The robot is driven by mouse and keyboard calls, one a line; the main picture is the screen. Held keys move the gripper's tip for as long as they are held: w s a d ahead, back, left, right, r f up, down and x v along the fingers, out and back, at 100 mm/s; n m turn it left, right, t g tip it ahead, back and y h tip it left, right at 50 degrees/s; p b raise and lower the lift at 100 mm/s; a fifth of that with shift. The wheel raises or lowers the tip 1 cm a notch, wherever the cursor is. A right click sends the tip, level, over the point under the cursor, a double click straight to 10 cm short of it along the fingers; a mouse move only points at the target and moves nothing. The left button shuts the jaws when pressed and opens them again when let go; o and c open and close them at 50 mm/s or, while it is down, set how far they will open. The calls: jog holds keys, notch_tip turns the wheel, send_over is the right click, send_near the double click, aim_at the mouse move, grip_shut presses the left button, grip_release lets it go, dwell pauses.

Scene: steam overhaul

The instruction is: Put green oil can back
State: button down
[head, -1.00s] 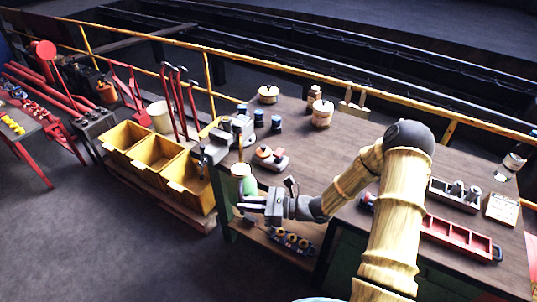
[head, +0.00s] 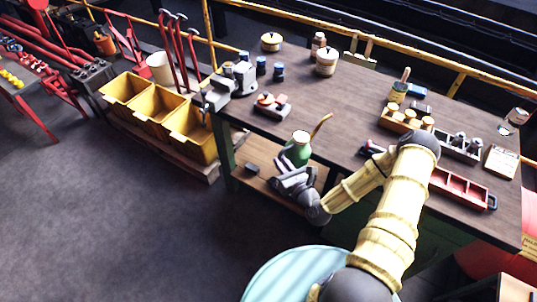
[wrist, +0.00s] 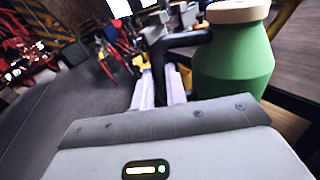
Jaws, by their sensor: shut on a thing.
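The green oil can (head: 298,152) has a cream top and a curved brass-coloured spout. It is in front of the workbench's front edge, with the lower shelf behind it in the head view. My gripper (head: 282,166) is beside its lower left side. In the wrist view the can's green body (wrist: 232,58) fills the upper right, and a black handle (wrist: 182,41) reaches out from it to the left. My gripper's pale fingers (wrist: 160,86) are shut on this handle.
The wooden bench top (head: 345,107) has free room in its middle. Yellow bins (head: 160,108) stand left.

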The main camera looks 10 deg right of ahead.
jog(key=s+d+f+m+t+h, duration=0.1)
jog(key=s+d+f+m+h, duration=0.1)
jog(key=d+f+m+h, duration=0.2)
notch_tip(320, 180, down, 4)
jog(key=h, duration=0.2)
jog(key=shift+s+d+m+t+h+b, duration=0.2)
jog(key=shift+s+m+t+h+b, duration=0.1)
jog(key=shift+s+h, duration=0.1)
jog(key=shift+r, duration=0.1)
